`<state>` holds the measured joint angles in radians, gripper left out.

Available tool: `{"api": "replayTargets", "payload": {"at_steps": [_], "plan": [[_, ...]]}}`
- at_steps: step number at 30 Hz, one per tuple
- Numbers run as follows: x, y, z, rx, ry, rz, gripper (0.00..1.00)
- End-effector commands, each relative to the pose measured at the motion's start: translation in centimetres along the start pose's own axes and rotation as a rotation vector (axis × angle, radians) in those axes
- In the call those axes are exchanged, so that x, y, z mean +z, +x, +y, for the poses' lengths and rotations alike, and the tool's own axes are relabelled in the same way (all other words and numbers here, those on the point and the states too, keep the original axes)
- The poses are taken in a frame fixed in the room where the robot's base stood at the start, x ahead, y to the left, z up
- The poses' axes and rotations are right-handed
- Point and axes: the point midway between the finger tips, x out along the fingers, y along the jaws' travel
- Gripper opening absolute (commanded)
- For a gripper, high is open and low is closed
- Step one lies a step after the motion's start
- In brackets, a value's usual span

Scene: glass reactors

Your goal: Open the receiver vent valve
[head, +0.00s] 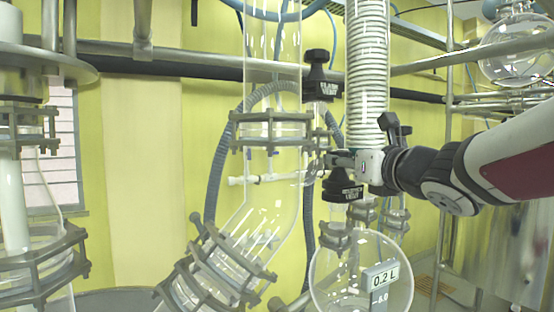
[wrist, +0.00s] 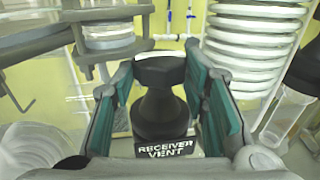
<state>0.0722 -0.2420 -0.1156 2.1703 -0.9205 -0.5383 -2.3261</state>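The receiver vent valve has a black knob (wrist: 160,105) with a pale top and a tag (wrist: 164,148) reading "RECEIVER VENT". In the head view its dark tag (head: 345,193) hangs just above the round glass receiver (head: 362,280), and my gripper hides most of the knob. My gripper (wrist: 160,80) is open, with a teal-padded finger on each side of the knob. A gap shows on the left; the right finger is very close, and I cannot tell whether it touches. In the head view my gripper (head: 345,163) reaches in from the right.
Another black knob with a tag (head: 328,88) stands just above my gripper. A coiled glass condenser (head: 367,70) rises right beside it. A clamped glass column (head: 272,130) is to the left. A "0.2 L" readout (head: 382,278) shows on the receiver.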

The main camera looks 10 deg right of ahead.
Motion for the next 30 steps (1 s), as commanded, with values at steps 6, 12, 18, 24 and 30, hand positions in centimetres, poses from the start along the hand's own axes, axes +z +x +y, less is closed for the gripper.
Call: {"api": "replayTargets", "payload": {"at_steps": [6,12,18,24,30], "plan": [[0.0,0.0,0.0,0.002,0.000,0.000,0.13],[-0.1,0.0,-0.1,0.037,0.000,0.002,0.13],[-0.1,0.0,-0.4,0.131,-0.001,0.003,0.13],[-0.3,0.2,-0.9,0.275,-0.001,0.004,0.13],[-0.4,0.5,-1.2,0.437,-0.002,0.004,0.13]]}}
